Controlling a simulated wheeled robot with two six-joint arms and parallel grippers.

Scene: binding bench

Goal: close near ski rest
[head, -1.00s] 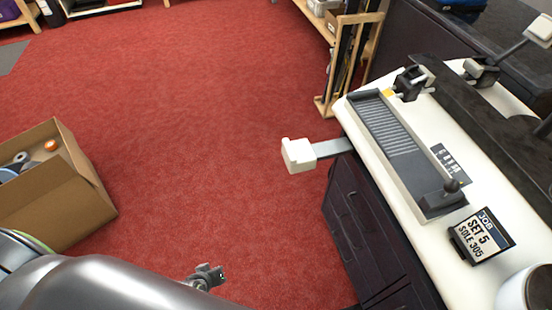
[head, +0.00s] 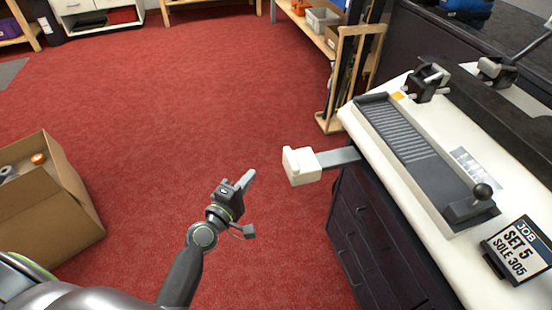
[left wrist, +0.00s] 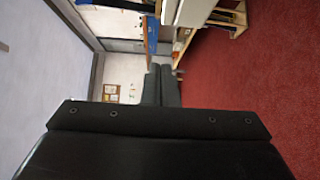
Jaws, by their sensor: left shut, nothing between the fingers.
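The near ski rest (head: 302,166) is a white block on a flat grey arm that sticks out to the left from the side of the bench (head: 392,174), over the red floor. It is swung or pulled out, clear of the bench top. My left gripper (head: 248,180) is shut and empty, just left of the white block and a little lower in the picture, with a visible gap between them. In the left wrist view its dark fingers (left wrist: 161,86) lie together. My right gripper is not in view.
The bench top carries a grey ribbed tray (head: 408,138), a black knobbed lever (head: 472,204), clamps (head: 428,82) and a job sign (head: 518,250). Dark drawers (head: 365,225) stand below. A cardboard box (head: 55,205) is at left. A wooden rack (head: 347,75) stands behind; the carpet between is clear.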

